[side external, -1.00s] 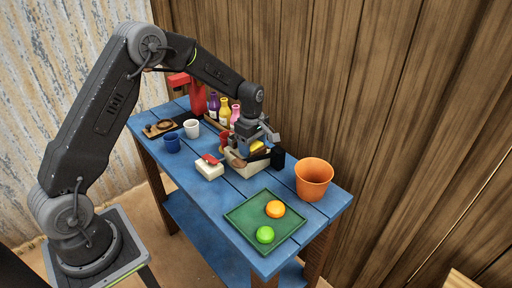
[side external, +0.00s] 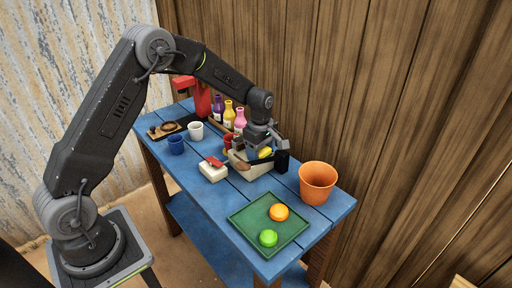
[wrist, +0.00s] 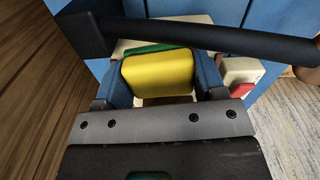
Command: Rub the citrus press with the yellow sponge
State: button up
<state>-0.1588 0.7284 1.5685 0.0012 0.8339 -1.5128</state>
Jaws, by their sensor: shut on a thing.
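The yellow sponge (wrist: 157,73) is held between the two blue fingers of my gripper (wrist: 165,88) in the wrist view. In the side view the sponge (side external: 265,152) shows under my gripper (side external: 263,146), over or just inside a cream crate (side external: 256,172); I cannot tell if it touches the crate. A red upright device (side external: 201,97) with an arm to the left, which looks like the citrus press, stands at the table's far left end, well away from my gripper.
A black-headed mallet (side external: 282,161) lies across the crate, close to the sponge. Several bottles (side external: 228,112) stand behind; a white cup (side external: 195,131) and blue cup (side external: 176,144) stand left. A cream block with a red top (side external: 213,172), green tray (side external: 245,220) and orange bucket (side external: 317,180) stand nearer.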

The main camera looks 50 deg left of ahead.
jog(key=shift+s+d+f, duration=0.25)
jog(key=shift+s+d, duration=0.05)
jog(key=shift+s, duration=0.3)
jog(key=shift+a, duration=2)
jog(key=shift+a+r, duration=0.2)
jog(key=shift+w+d+r, duration=0.1)
jog(key=shift+d+r, duration=0.05)
jog(key=shift+d, duration=0.9)
jog(key=shift+w+d+r, duration=0.1)
jog(key=shift+d, duration=0.95)
jog(key=shift+r, duration=3.05)
jog(key=shift+r, duration=1.5)
